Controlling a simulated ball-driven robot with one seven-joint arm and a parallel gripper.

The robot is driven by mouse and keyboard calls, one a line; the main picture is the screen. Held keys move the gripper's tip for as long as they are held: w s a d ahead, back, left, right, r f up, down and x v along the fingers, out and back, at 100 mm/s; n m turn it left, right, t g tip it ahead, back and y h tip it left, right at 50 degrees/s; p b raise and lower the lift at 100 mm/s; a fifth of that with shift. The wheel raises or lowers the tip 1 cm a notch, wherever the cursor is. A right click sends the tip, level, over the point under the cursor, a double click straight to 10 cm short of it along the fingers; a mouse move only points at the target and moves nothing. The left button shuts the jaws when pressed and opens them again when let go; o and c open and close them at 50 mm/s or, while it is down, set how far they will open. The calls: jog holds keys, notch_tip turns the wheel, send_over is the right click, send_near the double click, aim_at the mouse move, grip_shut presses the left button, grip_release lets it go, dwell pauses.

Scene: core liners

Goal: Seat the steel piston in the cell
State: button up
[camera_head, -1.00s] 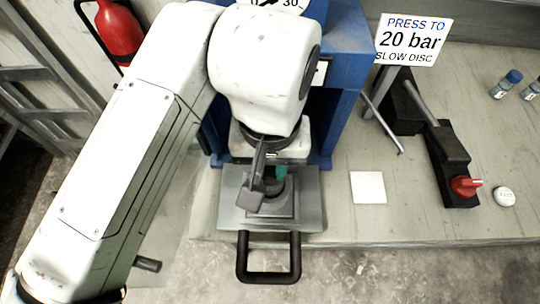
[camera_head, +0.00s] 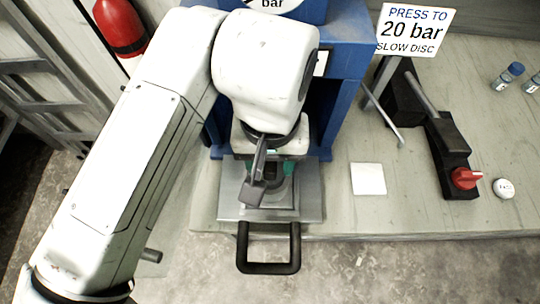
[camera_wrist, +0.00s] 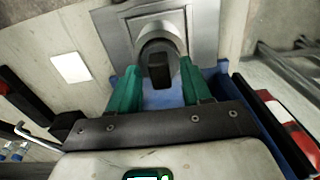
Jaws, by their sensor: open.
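A round dark grey cell (camera_wrist: 153,46) stands on a square steel plate (camera_wrist: 196,18). In the head view the plate (camera_head: 311,190) lies at the front of the blue press. A dark upright block (camera_wrist: 160,72) shows at the cell in the wrist view. I cannot tell whether it is the steel piston. My gripper (camera_wrist: 160,68) is open, its green fingers on either side of the cell and the block. I cannot tell whether they touch. In the head view my gripper (camera_head: 268,168) is over the plate, and my wrist partly hides the cell.
A black handle (camera_head: 268,268) sticks out from the plate past the bench edge. To the right are a white square (camera_head: 368,179), a black pump with red knob (camera_head: 465,178) and a sign (camera_head: 414,32). A red extinguisher (camera_head: 120,25) stands at the left.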

aim_at(270, 165)
notch_tip(270, 165, up, 12)
jog(key=shift+r, duration=0.2)
dwell(0.4)
dwell(0.5)
